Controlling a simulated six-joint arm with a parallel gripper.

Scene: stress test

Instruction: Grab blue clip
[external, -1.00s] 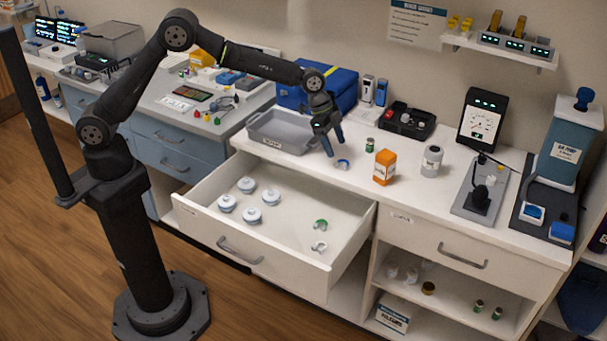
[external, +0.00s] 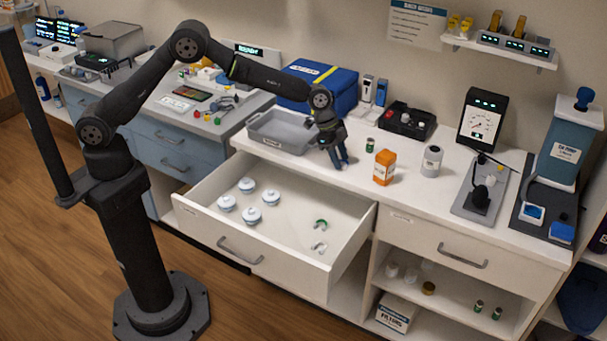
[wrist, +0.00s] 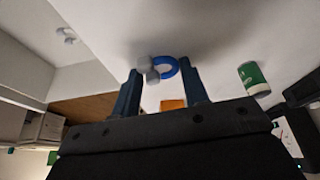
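The blue clip (wrist: 167,67), a small blue arc with grey ends, lies on the white counter in the wrist view, between and just past my fingertips.
An orange box (external: 385,167), a green vial (external: 370,145) and a white jar (external: 432,160) stand to the right. The grey tray (external: 280,134) is at the left.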

